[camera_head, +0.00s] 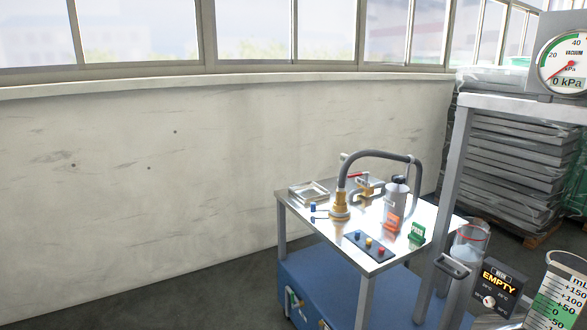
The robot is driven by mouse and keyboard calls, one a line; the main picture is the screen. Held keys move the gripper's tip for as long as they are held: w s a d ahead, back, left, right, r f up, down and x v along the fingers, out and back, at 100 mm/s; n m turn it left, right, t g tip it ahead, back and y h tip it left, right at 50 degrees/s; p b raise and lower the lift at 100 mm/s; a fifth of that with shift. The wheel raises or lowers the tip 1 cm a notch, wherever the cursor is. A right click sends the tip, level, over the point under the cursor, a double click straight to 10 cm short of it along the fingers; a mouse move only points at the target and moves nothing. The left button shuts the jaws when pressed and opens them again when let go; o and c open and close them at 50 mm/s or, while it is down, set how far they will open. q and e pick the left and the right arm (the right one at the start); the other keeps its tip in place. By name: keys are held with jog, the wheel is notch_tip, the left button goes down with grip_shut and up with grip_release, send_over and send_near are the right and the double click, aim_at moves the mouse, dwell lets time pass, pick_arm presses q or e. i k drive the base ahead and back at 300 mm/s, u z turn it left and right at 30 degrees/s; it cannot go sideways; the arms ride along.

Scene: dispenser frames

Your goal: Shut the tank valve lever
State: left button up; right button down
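A metal-topped cart (428,218) stands right of centre in the head view. On it is a brass fitting with a red bar (357,175), partly behind a dark curved hose (384,154). A brass cone-shaped piece (340,208) stands at the hose's left end, with a thin dark bar (319,218) at its left side. I cannot tell which of these bars is the tank valve lever, nor whether it is open or shut. A grey bottle (396,200) with an orange label stands right of the cone. Neither of my grippers is in view.
A panel with coloured buttons (354,244), a green sign (417,232) and a metal tray (310,193) share the cart top. At right are a vacuum gauge (563,60) reading 0 kPa, a box reading EMPTY (500,287) and a grey handle (453,265). Floor at left is clear.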

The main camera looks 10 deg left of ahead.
aim_at(357, 175)
jog(key=u, duration=0.85)
jog(key=i, duration=1.15)
jog(key=z, duration=0.45)
jog(key=i, duration=1)
jog(key=z, duration=1)
